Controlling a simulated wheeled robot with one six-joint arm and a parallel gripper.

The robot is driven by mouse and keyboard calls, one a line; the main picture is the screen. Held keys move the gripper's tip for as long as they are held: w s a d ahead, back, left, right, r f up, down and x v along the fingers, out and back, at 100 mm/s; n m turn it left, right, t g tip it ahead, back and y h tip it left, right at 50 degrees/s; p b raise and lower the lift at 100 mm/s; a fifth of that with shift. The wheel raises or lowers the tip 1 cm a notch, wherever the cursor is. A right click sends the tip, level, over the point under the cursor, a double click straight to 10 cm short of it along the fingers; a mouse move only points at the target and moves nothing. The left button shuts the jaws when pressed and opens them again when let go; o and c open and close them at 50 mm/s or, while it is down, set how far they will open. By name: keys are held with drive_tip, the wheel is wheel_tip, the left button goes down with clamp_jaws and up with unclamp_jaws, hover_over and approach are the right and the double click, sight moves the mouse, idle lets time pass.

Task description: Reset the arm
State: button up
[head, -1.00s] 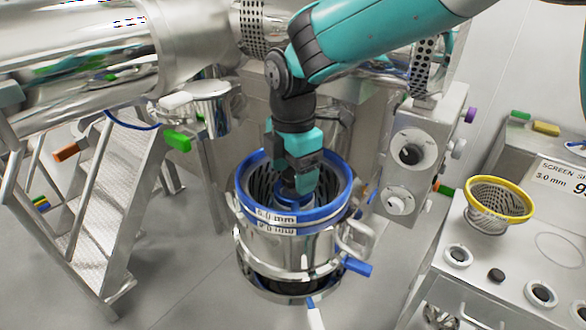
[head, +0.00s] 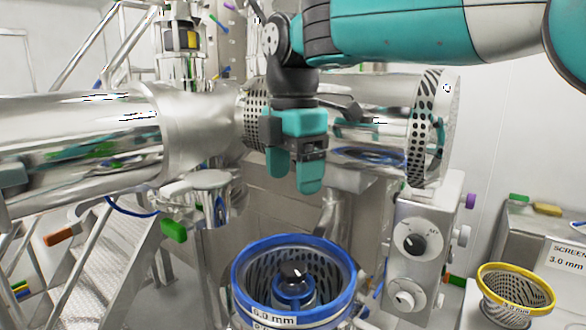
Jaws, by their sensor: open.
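My gripper (head: 292,178) is teal and black and hangs from my teal arm at the upper middle of the head view. Its two fingers point down, open, with nothing seen between them. It is in the air above the blue-rimmed screen (head: 262,259), apart from it.
A control box with two dials (head: 413,243) stands right of the screen. A yellow-rimmed 3.0 mm screen (head: 515,291) sits at the lower right. A large steel cylinder (head: 80,140) spans the left, and a perforated drum end (head: 428,125) is behind. Metal stairs (head: 110,262) stand at left.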

drive_tip(key=shift+r, duration=0.45)
